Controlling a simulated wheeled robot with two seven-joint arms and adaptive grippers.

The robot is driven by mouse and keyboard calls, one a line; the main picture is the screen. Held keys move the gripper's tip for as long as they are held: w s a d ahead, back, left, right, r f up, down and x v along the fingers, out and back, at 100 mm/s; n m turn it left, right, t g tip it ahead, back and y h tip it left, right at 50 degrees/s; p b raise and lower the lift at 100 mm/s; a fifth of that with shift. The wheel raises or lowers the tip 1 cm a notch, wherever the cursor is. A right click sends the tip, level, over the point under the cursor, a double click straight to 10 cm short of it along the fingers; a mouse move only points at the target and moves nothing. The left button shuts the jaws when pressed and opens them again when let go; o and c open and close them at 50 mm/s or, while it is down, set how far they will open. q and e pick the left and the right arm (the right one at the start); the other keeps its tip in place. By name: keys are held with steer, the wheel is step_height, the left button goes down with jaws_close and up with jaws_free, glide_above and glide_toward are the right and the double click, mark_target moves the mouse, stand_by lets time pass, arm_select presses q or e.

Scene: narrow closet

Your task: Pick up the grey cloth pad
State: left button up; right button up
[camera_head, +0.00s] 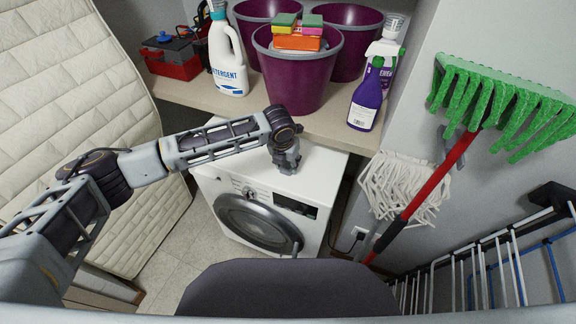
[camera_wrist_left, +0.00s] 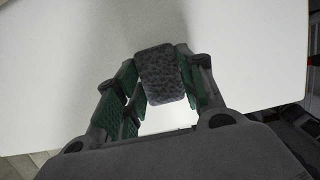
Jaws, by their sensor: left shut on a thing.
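In the left wrist view, the grey cloth pad (camera_wrist_left: 162,73) is a small dark grey block with a rough, mottled surface. It sits between the green-lined fingers of my left gripper (camera_wrist_left: 160,84), which is shut on it. White surface fills the picture behind the pad. In the head view, my left gripper (camera_head: 287,158) is at the top of the white washing machine (camera_head: 318,178), pointing down. The pad cannot be made out there, hidden by the gripper and wrist. Whether the pad still touches the machine top cannot be told. My right gripper is not in view.
A shelf (camera_head: 335,124) behind the machine holds purple buckets (camera_head: 297,75), a white detergent bottle (camera_head: 227,60), a purple bottle (camera_head: 366,97) and a red toolbox (camera_head: 172,66). A mattress (camera_head: 85,110) leans at left. A mop (camera_head: 403,187) and green broom (camera_head: 500,100) stand at right.

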mark_target(288, 164)
arm_select(q)
steer(key=shift+r, duration=0.1)
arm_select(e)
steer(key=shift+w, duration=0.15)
arm_select(q)
steer(key=shift+r, duration=0.45)
step_height(288, 164, up, 8)
steer(key=shift+f, duration=0.2)
steer(key=shift+r, duration=0.7)
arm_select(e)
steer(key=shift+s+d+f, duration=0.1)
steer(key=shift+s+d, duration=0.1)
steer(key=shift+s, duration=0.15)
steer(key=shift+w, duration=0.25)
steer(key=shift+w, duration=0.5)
arm_select(q)
steer(key=shift+n, duration=0.4)
